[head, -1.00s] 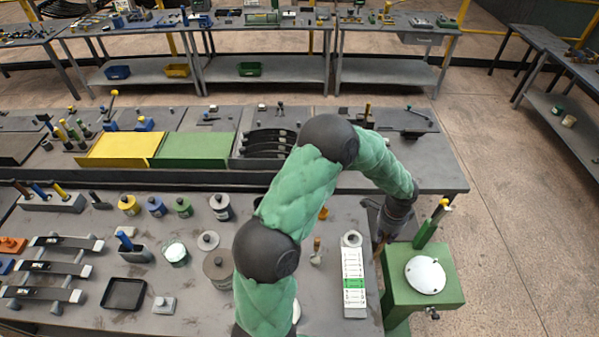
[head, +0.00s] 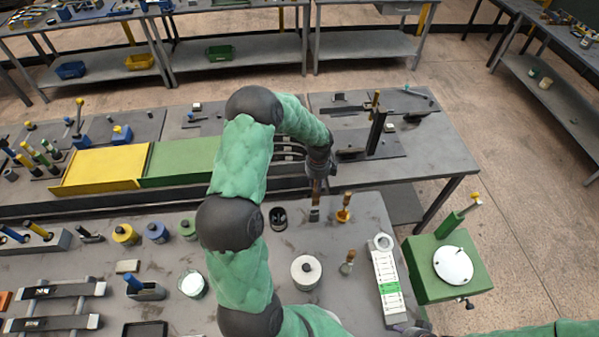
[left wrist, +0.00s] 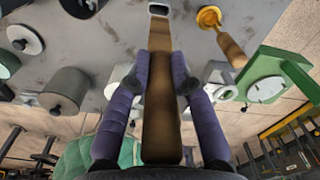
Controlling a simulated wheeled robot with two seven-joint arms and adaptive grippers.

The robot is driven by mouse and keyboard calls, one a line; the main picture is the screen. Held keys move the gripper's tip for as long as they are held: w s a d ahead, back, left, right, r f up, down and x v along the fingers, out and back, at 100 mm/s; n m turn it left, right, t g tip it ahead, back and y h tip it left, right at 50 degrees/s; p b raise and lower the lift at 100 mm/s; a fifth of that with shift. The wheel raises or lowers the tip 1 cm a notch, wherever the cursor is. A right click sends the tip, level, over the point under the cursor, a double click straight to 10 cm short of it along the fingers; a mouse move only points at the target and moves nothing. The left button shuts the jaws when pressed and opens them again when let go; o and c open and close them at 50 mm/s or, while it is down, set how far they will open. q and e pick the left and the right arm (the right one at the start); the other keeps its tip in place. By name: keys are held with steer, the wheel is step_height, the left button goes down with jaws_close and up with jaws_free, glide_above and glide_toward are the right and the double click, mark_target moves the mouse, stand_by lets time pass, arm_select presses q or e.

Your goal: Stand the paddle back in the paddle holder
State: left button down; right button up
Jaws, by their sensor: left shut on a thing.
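My left gripper (head: 318,176) is shut on the brown wooden paddle (left wrist: 158,105), which runs lengthwise between its two purple fingers in the left wrist view. In the head view the paddle hangs below the gripper, over the far right part of the near table. A small grey upright piece with a pale-rimmed dark opening, seemingly the paddle holder (head: 314,214), is at its lower end. The holder also shows in the left wrist view (left wrist: 158,9), just beyond the paddle's end. I cannot tell whether the end is inside it.
An orange-yellow stand with a wooden-handled tool (head: 343,208) is close on the right. A dark cup (head: 278,217) is close on the left.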

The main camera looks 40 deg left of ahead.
mark_target(316, 201)
arm_select(q)
steer(key=shift+d+r, duration=0.1)
steer(key=shift+r, duration=0.05)
arm_select(e)
steer(key=shift+d, duration=0.15)
steer(key=shift+f, duration=0.15)
arm_select(q)
steer(key=shift+f+b, duration=0.65)
steer(key=shift+f, duration=0.25)
steer(key=shift+f+b, duration=0.95)
steer(key=shift+f, duration=0.4)
arm_select(e)
steer(key=shift+f, duration=1.5)
arm_select(q)
steer(key=shift+f+b, duration=1.75)
steer(key=shift+f, duration=0.65)
arm_select(e)
steer(key=shift+f, duration=1.75)
arm_select(q)
steer(key=shift+s+d+f+b, duration=0.15)
steer(key=shift+f+b, duration=0.25)
steer(key=shift+f, duration=0.05)
steer(key=shift+s+d+f+b, duration=0.1)
steer(key=shift+f+b, duration=0.25)
steer(key=shift+f, duration=0.05)
arm_select(e)
steer(key=shift+s+d+f, duration=0.15)
steer(key=shift+s+f, duration=0.05)
steer(key=shift+f, duration=0.55)
